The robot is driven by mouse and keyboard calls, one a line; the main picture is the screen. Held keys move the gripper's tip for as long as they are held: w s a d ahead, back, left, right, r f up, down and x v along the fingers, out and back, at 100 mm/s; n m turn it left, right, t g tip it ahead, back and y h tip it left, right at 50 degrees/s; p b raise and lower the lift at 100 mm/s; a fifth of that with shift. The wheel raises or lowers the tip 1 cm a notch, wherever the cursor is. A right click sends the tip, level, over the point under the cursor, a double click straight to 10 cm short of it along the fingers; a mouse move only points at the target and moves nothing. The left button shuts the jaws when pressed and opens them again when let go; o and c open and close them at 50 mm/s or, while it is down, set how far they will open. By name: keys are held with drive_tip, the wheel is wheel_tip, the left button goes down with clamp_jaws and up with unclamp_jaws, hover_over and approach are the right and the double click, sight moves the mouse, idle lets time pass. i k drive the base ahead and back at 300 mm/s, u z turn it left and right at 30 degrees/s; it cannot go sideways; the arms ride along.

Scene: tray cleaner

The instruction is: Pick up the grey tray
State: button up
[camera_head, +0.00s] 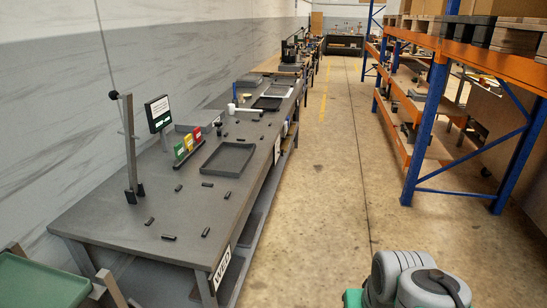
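An empty dark grey tray (229,158) lies flat on the near grey workbench (110,210), close to its right edge. More flat trays lie farther back along the bench: a dark one (267,104) and a lighter grey one (277,90). The view does not settle which of them is the task's tray. Part of my arm shows at the lower right, over the aisle and well apart from the trays. My gripper is not in view.
Small black blocks lie around the near tray. Left of it stand red, yellow and green pieces (188,144), a sign (158,113) and an upright post (130,150). A green tray (40,280) is at lower left. Blue-orange racks (427,125) line the right; the aisle (320,190) is clear.

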sight(229, 159)
drive_tip(key=z, duration=0.05)
drive_tip(key=i, duration=3.8)
drive_tip(key=u, duration=4.9)
